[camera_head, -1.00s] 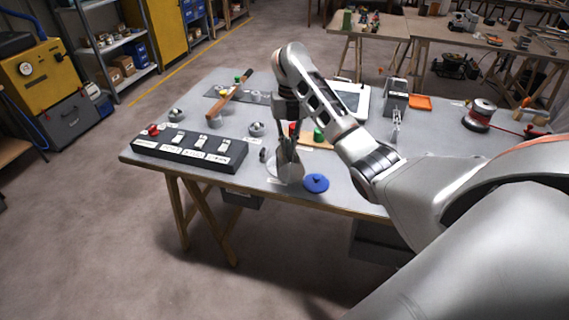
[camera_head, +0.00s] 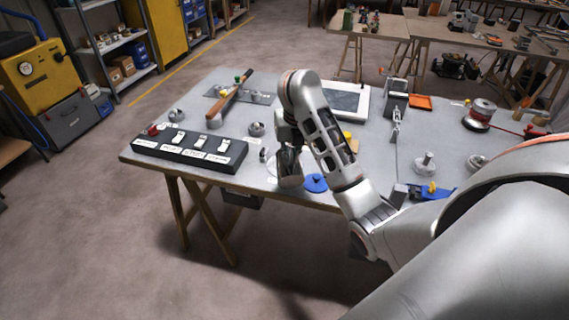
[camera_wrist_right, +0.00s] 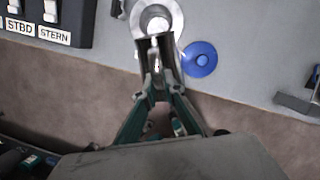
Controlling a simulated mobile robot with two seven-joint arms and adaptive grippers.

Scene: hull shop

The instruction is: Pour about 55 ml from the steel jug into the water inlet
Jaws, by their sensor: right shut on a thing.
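The steel jug (camera_head: 291,178) is a small grey metal vessel near the front edge of the workbench, partly hidden by my right gripper (camera_head: 289,150). In the right wrist view, my gripper (camera_wrist_right: 156,62) is shut on the jug's near side. The jug's round top (camera_wrist_right: 155,20) shows just beyond the fingertips, with a pale disc around or under it. Whether the jug touches the bench is unclear. A blue round lid with a knob (camera_head: 315,183) lies just right of it. I cannot tell which thing is the water inlet. My left gripper is not in view.
A black switch panel (camera_head: 190,148) stands left of the jug. A wooden-handled tool (camera_head: 231,97) and a framed screen (camera_head: 346,100) lie behind. Grey fittings (camera_head: 424,163) and a blue tool with a yellow part (camera_head: 430,191) are at right. The bench's front edge is close.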

